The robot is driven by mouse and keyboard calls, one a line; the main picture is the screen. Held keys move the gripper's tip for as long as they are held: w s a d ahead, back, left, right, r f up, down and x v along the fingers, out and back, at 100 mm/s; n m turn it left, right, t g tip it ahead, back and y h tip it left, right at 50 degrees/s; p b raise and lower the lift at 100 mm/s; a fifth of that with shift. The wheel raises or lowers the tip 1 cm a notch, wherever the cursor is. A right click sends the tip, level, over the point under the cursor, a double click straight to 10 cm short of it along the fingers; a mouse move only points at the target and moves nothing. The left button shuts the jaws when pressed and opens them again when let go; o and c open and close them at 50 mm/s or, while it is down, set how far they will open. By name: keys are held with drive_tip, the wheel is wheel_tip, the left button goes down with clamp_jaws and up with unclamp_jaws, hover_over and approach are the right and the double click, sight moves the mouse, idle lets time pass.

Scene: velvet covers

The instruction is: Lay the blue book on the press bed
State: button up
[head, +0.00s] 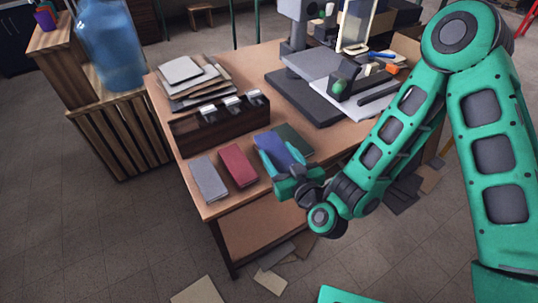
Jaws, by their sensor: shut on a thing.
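The blue book (273,146) is at the table's front edge, between a red book (238,166) and a dark green book (298,139). My gripper (283,163) is shut on the near end of the blue book. I cannot tell whether the book is lifted off the table. A grey press (301,62) stands at the back of the table, with a dark flat slab (297,100) at its base. Which flat part is the press bed is not clear, and my arm covers part of the table to the right of it.
A grey book (208,179) lies left of the red one. Behind the books stands a dark wooden rack (222,125) with white-topped items. A stack of papers (190,80) lies at the back left. Small tools and blocks (380,62) clutter the right. The wooden table (222,202) has little bare room in front.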

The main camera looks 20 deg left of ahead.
drive_tip(key=s+a+r+n+g+y, duration=0.1)
drive_tip(key=s+a+r, duration=0.2)
drive_tip(key=s+a, duration=0.1)
drive_tip(key=shift+s+a+n, duration=0.3)
drive_tip(key=shift+s, duration=0.6)
drive_tip(key=shift+w, duration=0.1)
